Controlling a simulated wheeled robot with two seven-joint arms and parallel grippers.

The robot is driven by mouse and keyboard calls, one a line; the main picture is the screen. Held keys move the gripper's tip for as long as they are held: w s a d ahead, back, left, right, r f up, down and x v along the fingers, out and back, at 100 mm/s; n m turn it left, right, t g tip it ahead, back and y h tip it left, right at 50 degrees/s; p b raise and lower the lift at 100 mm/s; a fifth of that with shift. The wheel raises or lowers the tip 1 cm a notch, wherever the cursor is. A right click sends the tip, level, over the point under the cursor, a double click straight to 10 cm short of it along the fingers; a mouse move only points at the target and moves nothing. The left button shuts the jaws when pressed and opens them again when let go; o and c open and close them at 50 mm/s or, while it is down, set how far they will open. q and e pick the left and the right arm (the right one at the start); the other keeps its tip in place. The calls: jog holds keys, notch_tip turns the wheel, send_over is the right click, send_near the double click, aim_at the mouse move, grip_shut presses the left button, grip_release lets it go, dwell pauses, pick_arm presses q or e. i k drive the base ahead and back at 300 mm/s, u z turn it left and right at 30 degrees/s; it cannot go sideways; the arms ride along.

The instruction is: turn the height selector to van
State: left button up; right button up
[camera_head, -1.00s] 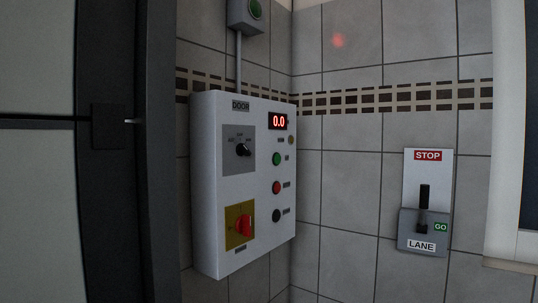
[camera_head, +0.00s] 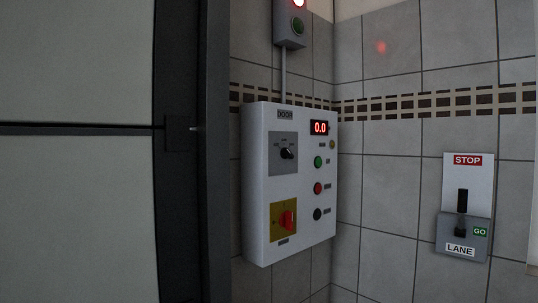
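A black rotary selector knob (camera_head: 287,153) sits on a grey plate in the upper left of the white control box (camera_head: 256,190) marked DOOR. Its small position labels are too small to read, so I cannot tell which setting it points to. The box's display (camera_head: 320,128) reads 0.0 in red. Below the selector is a red rotary switch (camera_head: 288,221) on a yellow plate. Neither of my grippers is in view.
Green (camera_head: 318,162), red (camera_head: 318,188) and dark (camera_head: 318,214) buttons line the box's right side. A signal box (camera_head: 290,26) is above. A STOP/GO LANE lever panel (camera_head: 465,208) is on the right wall. A large grey door (camera_head: 75,210) fills the left.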

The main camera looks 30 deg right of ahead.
aim_at(285, 153)
jog(key=z, duration=0.4)
jog(key=i, duration=1.1)
jog(key=z, duration=0.85)
